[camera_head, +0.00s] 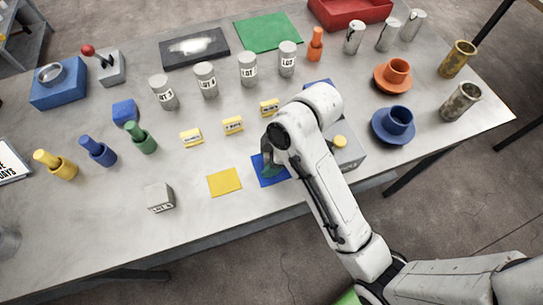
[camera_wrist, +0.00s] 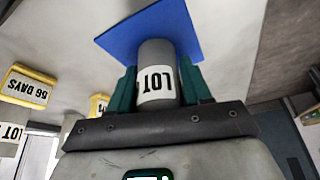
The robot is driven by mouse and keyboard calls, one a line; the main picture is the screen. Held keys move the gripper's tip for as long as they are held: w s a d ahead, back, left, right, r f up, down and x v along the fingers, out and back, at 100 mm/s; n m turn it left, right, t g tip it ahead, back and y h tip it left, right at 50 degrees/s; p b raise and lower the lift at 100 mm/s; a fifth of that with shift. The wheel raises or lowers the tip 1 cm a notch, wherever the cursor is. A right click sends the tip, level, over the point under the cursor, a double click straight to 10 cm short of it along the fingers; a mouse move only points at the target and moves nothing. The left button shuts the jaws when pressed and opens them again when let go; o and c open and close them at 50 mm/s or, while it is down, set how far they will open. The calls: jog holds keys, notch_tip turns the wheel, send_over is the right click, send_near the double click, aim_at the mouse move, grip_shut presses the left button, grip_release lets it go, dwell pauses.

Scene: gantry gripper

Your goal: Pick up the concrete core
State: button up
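In the wrist view a grey concrete core (camera_wrist: 157,75) with a white LOT label is between the green fingers of my gripper (camera_wrist: 158,88). Both fingers lie close against its sides, and the gripper looks shut on it. Its far end is against a blue square (camera_wrist: 120,35); I cannot tell whether it rests on it or is just above. In the head view my gripper (camera_head: 268,162) is low over the blue square (camera_head: 270,179) and my arm mostly hides the core.
Several LOT cores (camera_head: 205,79) stand in a row behind, with yellow tags (camera_head: 233,126) in front. A yellow square (camera_head: 224,182) and a small grey block (camera_head: 159,197) are to the left. A grey box (camera_head: 348,157) is close on the right, with blue cup and saucer (camera_head: 394,125) beyond.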

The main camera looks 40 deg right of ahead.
jog(key=c, duration=0.8)
jog(key=shift+c, duration=0.2)
jog(key=shift+r, duration=0.15)
